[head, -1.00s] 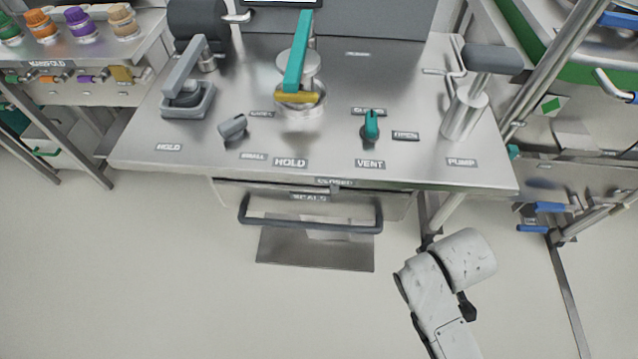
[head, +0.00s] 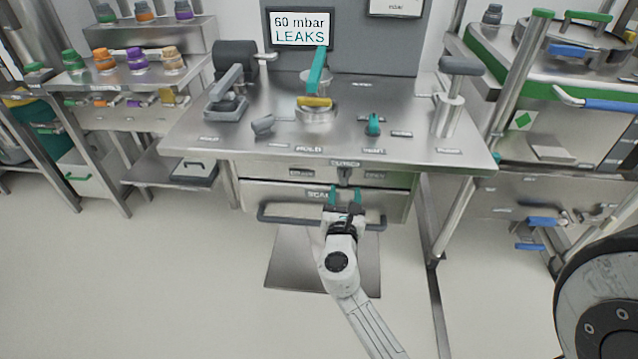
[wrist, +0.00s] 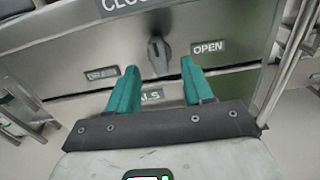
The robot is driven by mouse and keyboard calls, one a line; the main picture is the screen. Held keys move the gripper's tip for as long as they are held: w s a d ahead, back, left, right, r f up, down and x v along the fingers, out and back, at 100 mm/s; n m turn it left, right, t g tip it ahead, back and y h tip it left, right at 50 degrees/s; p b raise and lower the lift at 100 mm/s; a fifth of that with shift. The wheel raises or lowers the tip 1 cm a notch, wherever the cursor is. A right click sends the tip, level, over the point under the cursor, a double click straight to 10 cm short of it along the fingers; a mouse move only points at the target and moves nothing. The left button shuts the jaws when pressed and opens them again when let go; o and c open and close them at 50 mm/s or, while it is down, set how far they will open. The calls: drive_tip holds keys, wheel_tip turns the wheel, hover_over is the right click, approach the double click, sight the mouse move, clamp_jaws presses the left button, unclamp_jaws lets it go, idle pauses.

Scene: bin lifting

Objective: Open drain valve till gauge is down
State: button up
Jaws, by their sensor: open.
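The drain valve is a small dark grey knob (head: 345,173) on the bench's front panel, also seen in the wrist view (wrist: 157,54). It stands upright below a CLOSED label, with a DRAIN label (wrist: 102,74) at left and an OPEN label (wrist: 208,48) at right. The gauge screen (head: 300,27) reads "60 mbar LEAKS". My gripper (head: 345,194) is open and empty just in front of the panel, a little below the knob. In the wrist view its teal fingers (wrist: 158,72) stand either side of the knob's lower end, apart from it.
A drawer with a dark bar handle (head: 275,219) lies just below, close behind my gripper. The steel bench top (head: 400,150) carries a teal vent knob (head: 374,126), a teal lever (head: 317,70) and a pump handle (head: 461,66). The floor in front is clear.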

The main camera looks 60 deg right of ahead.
sight(344, 175)
drive_tip(key=x, duration=1)
drive_tip(key=shift+w+d, duration=0.15)
drive_tip(key=shift+w, duration=0.2)
drive_tip(key=c, duration=0.7)
